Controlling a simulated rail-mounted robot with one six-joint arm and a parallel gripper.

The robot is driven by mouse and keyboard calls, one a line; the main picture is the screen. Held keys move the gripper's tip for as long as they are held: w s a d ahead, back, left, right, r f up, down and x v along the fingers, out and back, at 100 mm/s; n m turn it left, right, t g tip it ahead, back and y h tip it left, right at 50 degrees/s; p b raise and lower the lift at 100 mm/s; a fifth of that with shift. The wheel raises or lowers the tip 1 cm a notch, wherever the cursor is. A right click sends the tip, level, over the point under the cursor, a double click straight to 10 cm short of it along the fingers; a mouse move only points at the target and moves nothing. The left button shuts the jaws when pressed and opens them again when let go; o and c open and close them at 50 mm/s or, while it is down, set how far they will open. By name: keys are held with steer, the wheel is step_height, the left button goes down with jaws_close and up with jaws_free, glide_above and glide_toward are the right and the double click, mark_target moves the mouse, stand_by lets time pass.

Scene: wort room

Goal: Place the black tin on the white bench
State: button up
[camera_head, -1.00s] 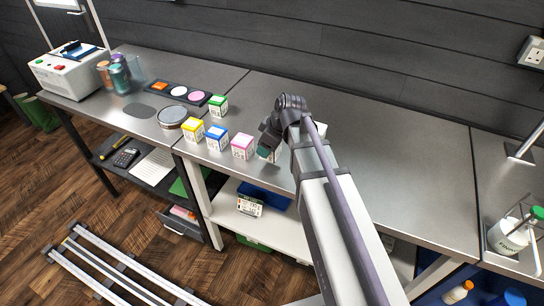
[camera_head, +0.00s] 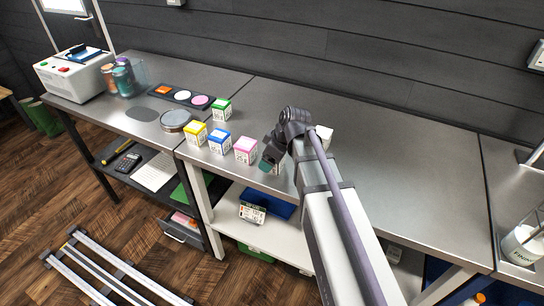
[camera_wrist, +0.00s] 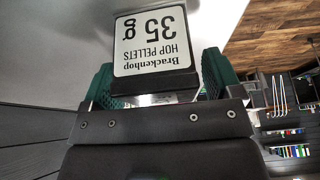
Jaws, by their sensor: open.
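A small tin with a black edge and a white "Brackenhop hop pellets 35 g" label (camera_wrist: 152,42) fills the upper middle of the wrist view. It sits between the green finger pads of my gripper (camera_wrist: 160,82), which is open; I cannot tell whether the pads touch it. In the head view my gripper (camera_head: 268,160) is low over the white-framed bench (camera_head: 400,190), right of the pink-topped box (camera_head: 245,150). A small box (camera_head: 277,169) shows only partly beside the fingertips; the rest is hidden by my gripper.
Yellow-topped (camera_head: 195,133), blue-topped (camera_head: 219,141) and green-topped (camera_head: 222,109) boxes stand left of my gripper. A white-topped box (camera_head: 324,133) stands behind my arm. A round dish (camera_head: 175,120) is at the seam with the dark-legged bench (camera_head: 110,105). The bench's right part is clear.

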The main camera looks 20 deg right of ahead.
steer(key=shift+r+p, duration=0.5)
steer(key=p+v, duration=1.1)
steer(key=v, duration=0.1)
steer(key=s+a+f+m+g+h, duration=0.2)
steer(key=s+a+m+g+h, duration=0.1)
steer(key=s+m, duration=0.6)
steer(key=s, duration=0.2)
steer(key=shift+s+a+m+b, duration=0.2)
steer(key=shift+s+m+b, duration=0.15)
steer(key=shift+m+b, duration=0.05)
